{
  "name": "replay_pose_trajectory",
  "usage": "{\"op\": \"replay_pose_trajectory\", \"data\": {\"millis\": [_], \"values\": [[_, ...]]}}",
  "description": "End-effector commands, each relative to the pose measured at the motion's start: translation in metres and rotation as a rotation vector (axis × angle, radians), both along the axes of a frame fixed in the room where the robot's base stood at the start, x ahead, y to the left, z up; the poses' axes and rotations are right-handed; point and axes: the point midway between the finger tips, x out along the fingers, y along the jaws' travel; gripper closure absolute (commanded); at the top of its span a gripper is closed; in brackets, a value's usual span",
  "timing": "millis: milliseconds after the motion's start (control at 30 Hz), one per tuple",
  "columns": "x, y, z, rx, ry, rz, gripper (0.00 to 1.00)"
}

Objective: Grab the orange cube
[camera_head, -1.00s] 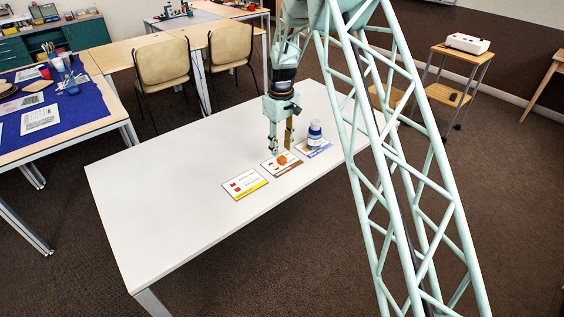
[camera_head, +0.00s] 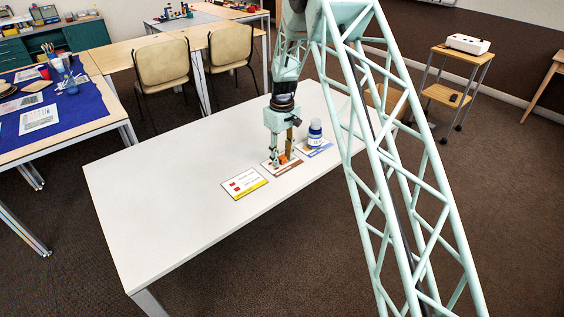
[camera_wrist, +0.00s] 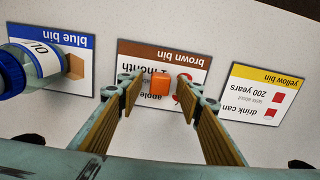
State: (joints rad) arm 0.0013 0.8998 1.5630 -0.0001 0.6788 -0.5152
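The orange cube (camera_wrist: 160,86) sits on the brown bin card (camera_wrist: 142,50) and shows between my fingers in the wrist view. In the head view the cube (camera_head: 283,159) is partly hidden by a finger. My gripper (camera_head: 281,160) is open and points down at the card. In the wrist view its two fingers (camera_wrist: 157,92) stand on either side of the cube, with a visible gap on both sides.
A bottle with a blue cap (camera_head: 315,130) stands on the blue bin card (camera_head: 320,150), close to my gripper. The yellow bin card (camera_head: 244,184) lies on the other side. The white table (camera_head: 170,190) is clear toward the left.

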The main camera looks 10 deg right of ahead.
Motion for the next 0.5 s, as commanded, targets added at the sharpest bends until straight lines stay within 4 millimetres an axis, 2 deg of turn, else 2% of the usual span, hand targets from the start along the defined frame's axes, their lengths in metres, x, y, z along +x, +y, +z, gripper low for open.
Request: {"op": "replay_pose_trajectory", "data": {"millis": [500], "values": [[0.0001,0.0000,0.0002,0.000,0.000,0.000,0.67]]}}
